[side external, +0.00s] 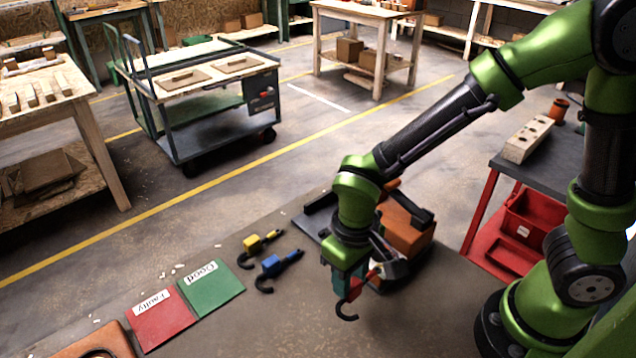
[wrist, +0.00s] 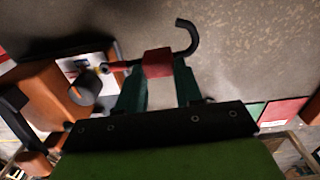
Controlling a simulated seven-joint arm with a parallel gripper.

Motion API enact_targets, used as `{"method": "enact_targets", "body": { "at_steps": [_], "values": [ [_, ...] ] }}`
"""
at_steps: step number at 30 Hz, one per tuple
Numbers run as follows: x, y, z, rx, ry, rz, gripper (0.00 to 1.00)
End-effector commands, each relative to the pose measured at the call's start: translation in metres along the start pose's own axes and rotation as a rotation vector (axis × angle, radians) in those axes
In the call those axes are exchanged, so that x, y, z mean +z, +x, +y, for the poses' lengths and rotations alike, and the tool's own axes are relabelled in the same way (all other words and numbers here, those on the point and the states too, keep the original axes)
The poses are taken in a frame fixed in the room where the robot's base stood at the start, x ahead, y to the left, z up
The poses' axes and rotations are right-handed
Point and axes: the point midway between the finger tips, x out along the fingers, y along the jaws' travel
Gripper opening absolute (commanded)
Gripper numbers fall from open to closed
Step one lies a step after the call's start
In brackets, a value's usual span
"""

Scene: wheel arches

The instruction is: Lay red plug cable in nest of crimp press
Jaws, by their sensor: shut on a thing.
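The red plug cable has a red block (wrist: 157,62), a black hooked tail (wrist: 187,36) and a red stem. My gripper (wrist: 159,80) is shut on the red block in the wrist view. In the side view the red plug cable (side external: 354,290) hangs at my gripper (side external: 350,280), in front of the press. The crimp press (side external: 403,225) has an orange body and a dark base. In the wrist view the orange press (wrist: 42,92) is at left, and the stem points at its light plate and dark cylinder. I cannot tell whether the stem touches the nest.
A blue plug cable (side external: 272,265) and a yellow plug cable (side external: 253,243) lie on the table left of the press. A green "Good" card (side external: 213,291) and a red "Faulty" card (side external: 163,322) lie further left. An orange tray (side external: 95,343) is at the bottom left.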

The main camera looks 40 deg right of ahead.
Motion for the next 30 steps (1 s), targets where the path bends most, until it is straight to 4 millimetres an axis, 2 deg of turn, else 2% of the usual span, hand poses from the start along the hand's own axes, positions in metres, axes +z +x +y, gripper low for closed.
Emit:
{"method": "enact_targets", "body": {
  "at_steps": [6,11,23,30],
  "values": [
    [0.026,-0.003,0.016,-0.001,0.0,0.001,0.06],
    [0.034,-0.01,0.021,-0.002,0.0,0.004,0.06],
    [0.036,-0.079,0.021,-0.004,0.001,0.006,0.06],
    [-0.014,-0.081,0.033,-0.003,0.016,-0.002,0.06]
  ]
}}
